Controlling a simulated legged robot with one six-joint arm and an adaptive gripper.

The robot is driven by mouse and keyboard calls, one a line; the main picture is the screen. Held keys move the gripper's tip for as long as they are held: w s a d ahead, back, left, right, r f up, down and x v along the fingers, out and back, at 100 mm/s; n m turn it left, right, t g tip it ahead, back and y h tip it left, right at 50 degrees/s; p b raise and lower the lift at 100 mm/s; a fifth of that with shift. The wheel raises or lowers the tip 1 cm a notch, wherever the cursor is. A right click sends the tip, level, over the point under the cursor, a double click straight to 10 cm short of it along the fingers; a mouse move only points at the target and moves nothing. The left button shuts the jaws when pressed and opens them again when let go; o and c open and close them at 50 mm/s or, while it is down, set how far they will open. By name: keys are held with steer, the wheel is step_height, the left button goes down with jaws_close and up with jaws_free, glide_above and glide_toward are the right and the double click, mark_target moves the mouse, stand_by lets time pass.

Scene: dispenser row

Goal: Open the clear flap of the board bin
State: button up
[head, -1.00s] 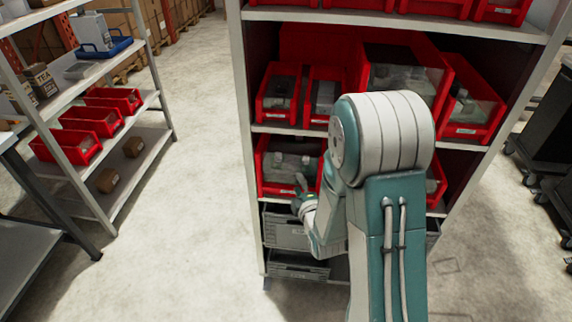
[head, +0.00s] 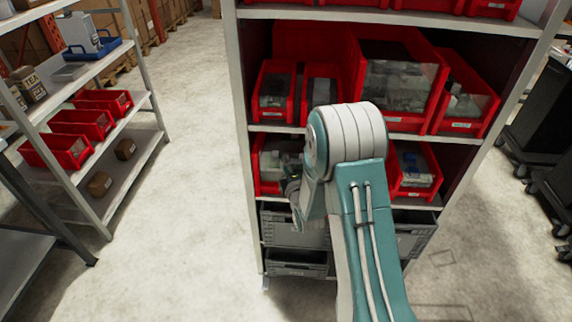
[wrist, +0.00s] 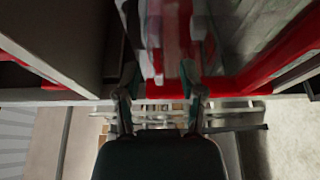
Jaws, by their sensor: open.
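Red bins with clear front flaps stand on the shelf unit; their labels are too small to read, so I cannot tell which is the board bin. My gripper (head: 291,183) is at the front of the lower-left red bin (head: 262,172), and my arm hides part of that bin. In the wrist view my gripper (wrist: 158,82) is open, with one finger to each side. A clear, blurred panel (wrist: 172,35) and a red bin edge (wrist: 240,85) are close by the fingers. Whether a finger touches the flap cannot be told. The lower-right red bin (head: 414,170) holds flat items.
Above are small red bins (head: 273,92) and a large red bin (head: 395,85). Grey crates (head: 297,262) stand below. A side rack (head: 140,110) is at the left and a dark cart (head: 545,125) at the right. The floor between is clear.

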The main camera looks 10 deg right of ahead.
steer(key=shift+w+d, duration=0.35)
steer(key=shift+a, duration=0.1)
jaws_close()
steer(key=shift+a, duration=0.1)
steer(key=shift+s+f, duration=0.1)
